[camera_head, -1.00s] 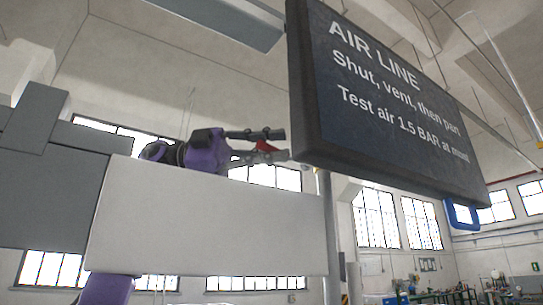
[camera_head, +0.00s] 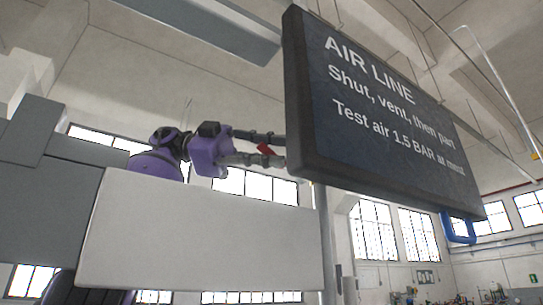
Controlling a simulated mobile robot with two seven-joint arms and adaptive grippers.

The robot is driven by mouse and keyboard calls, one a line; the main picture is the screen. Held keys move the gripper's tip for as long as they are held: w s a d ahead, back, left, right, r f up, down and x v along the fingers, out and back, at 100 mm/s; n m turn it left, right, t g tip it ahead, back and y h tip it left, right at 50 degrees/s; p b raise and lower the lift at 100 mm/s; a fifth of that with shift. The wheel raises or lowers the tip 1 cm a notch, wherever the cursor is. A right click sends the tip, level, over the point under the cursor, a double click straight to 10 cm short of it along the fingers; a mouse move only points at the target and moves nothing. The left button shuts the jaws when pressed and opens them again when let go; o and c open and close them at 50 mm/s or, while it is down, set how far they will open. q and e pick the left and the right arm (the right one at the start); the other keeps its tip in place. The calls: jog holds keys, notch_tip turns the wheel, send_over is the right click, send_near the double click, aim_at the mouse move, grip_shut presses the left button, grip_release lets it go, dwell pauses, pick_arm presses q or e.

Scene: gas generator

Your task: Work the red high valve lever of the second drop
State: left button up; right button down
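My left gripper (camera_head: 262,149) is high in the middle of the head view, left of the dark sign's edge. Its two dark fingers point right, one above the other, with a gap between them. A small red piece (camera_head: 265,149), which looks like part of a valve lever, shows in this gap. Whether the fingers press on it cannot be told. The rest of the lever, its valve and the pipe are not visible; the sign and the pale panel cover much of that area. My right gripper is not in view.
A dark sign (camera_head: 400,165) reading "AIR LINE" hangs close to the fingertips on the right. A pale blank panel (camera_head: 200,240) stands below my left gripper. A blue handle-like part (camera_head: 462,228) shows below the sign. A grey post (camera_head: 327,240) stands beside the panel.

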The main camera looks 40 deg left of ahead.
pick_arm(q)
jog(key=o, duration=0.5)
jog(key=shift+c, duration=0.2)
jog(key=shift+f, duration=0.1)
